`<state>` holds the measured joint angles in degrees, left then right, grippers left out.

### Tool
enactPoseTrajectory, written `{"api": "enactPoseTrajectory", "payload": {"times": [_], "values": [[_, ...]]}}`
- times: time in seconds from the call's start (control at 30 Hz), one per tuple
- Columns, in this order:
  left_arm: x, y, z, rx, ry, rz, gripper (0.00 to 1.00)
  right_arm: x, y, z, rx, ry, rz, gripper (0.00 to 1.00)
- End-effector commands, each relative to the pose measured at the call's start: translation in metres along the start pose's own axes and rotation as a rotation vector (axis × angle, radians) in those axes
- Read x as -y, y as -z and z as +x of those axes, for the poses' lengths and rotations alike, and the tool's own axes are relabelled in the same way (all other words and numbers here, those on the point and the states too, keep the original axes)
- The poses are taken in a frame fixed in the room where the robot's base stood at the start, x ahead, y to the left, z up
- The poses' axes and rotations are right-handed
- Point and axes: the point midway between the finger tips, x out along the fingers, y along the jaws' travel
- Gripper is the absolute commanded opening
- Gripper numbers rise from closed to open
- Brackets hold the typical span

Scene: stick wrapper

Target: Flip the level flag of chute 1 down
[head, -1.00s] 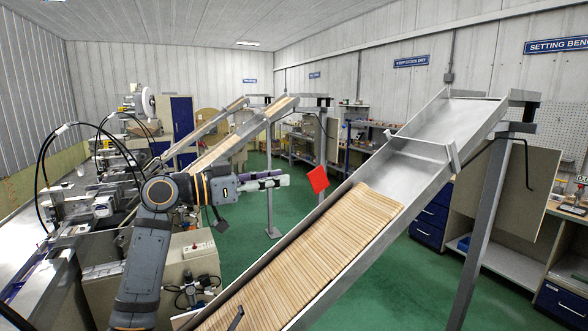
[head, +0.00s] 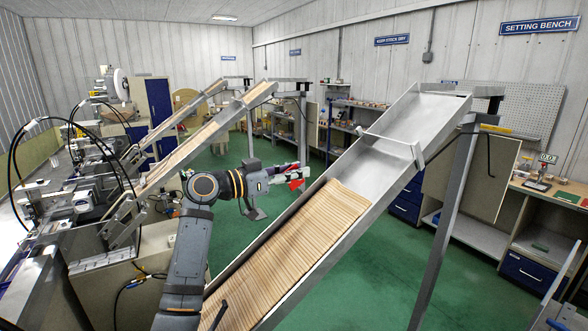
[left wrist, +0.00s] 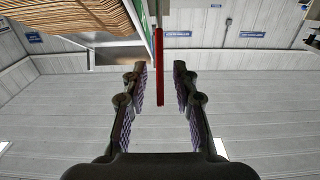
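The red flag (head: 296,182) shows beside the nearest sloping metal chute (head: 418,118), partly hidden by my left gripper. In the left wrist view the flag (left wrist: 160,55) is a thin red strip seen edge-on, hanging in between the two fingers. My left gripper (head: 298,173) is open around the flag's end; in the left wrist view its fingertips (left wrist: 162,78) stand on either side with a gap to each. The near chute holds a layer of wooden sticks (head: 305,225). My right gripper is not in view.
Two more chutes with sticks (head: 200,140) stand behind at the left, by machinery (head: 100,195). A support post (head: 445,220) holds up the near chute. A bench with shelves (head: 545,190) is at the right. Green floor (head: 240,235) is open between.

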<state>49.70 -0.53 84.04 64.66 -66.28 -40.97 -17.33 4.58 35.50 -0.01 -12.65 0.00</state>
Motion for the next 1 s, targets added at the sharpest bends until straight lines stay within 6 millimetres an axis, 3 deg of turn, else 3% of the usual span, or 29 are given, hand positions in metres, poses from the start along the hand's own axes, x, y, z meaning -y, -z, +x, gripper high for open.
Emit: {"api": "enactPoseTrajectory", "payload": {"times": [0.03, 0.2, 0.7, 1.0], "values": [[0.0, 0.0, 0.0, 0.0, 0.0, 0.0, 0.23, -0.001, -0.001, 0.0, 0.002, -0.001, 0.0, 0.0], [0.0, 0.0, 0.0, 0.0, 0.0, 0.0, 0.0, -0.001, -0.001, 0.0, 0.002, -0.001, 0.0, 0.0], [0.0, 0.004, 0.003, 0.018, -0.002, 0.002, 0.0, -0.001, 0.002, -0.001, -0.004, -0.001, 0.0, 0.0], [-0.001, 0.013, 0.042, 0.37, -0.002, 0.002, 0.0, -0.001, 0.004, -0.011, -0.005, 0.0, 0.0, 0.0]]}}
